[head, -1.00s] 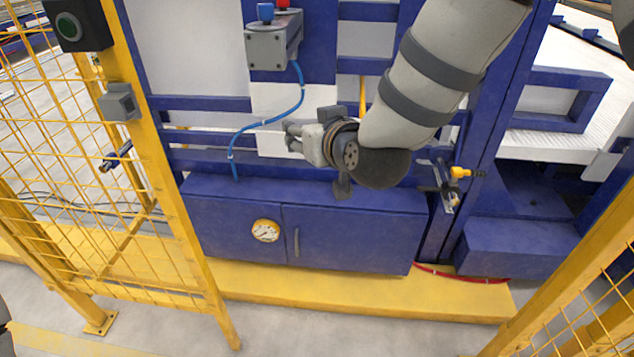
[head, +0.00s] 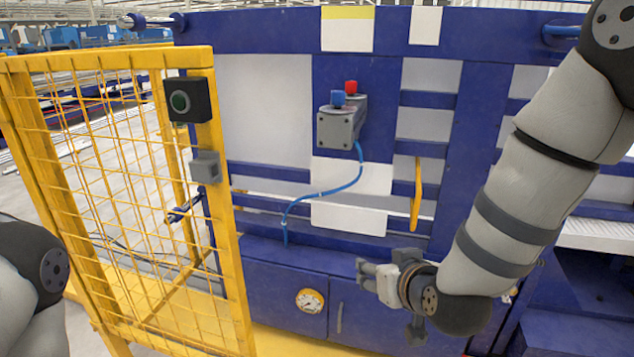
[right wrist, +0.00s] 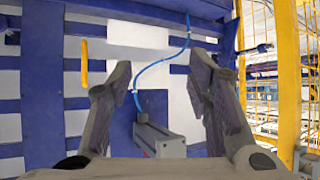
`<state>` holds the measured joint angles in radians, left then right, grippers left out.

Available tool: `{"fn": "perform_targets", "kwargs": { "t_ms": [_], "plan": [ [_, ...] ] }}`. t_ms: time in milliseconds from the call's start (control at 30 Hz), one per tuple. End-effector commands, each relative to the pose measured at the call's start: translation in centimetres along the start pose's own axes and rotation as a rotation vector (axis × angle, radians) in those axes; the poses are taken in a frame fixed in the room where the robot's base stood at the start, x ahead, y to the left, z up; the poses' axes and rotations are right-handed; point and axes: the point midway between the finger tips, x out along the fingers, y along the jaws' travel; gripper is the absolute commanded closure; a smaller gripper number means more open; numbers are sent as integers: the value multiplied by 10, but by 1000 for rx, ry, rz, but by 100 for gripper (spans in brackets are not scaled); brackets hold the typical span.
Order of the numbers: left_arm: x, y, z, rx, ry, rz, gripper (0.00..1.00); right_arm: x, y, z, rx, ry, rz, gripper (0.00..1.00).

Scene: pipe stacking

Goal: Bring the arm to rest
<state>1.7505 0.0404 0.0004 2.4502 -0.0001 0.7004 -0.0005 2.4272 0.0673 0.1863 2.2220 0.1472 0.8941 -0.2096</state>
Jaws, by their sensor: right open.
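My right arm comes in from the right in the head view and bends at the wrist. My right gripper (head: 366,275) points left, in front of the blue cabinet's top edge. In the right wrist view, my right gripper (right wrist: 163,75) has its two fingers wide apart with nothing between them. Part of my left arm (head: 30,285) shows at the left edge of the head view. My left gripper is out of view.
A blue machine frame (head: 475,110) fills the background. It carries a grey button box (head: 338,128) with a blue cable (head: 340,190). A gauge (head: 310,300) sits on the blue cabinet (head: 270,285). A yellow mesh fence (head: 222,220) stands between the arms.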

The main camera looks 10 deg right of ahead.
Motion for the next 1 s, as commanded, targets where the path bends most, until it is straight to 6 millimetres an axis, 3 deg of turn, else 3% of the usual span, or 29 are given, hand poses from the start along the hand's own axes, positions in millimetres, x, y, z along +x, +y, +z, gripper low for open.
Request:
{"fn": "perform_targets", "kwargs": {
  "t_ms": [100,167,200,300,400,500,600,1000],
  "plan": [
    [1,0,1,0,-4,0,100,-6,9,111,12,-251,1,54],
    [1,0,1,0,-4,-1,100,-22,15,170,21,-394,5,54],
    [1,0,1,0,-4,-1,100,-36,18,208,28,-489,7,54],
    [1,0,1,0,-4,-1,100,-82,26,291,44,-716,20,54],
    [1,0,1,0,-3,-1,100,-132,33,350,58,-906,35,54],
    [1,0,1,0,-3,-1,100,-170,37,384,68,-1032,49,54],
    [0,0,1,0,-3,-1,100,-188,38,398,73,-1091,55,54],
    [1,0,1,0,-3,-1,100,-191,39,400,74,-1099,56,54]
  ]
}}
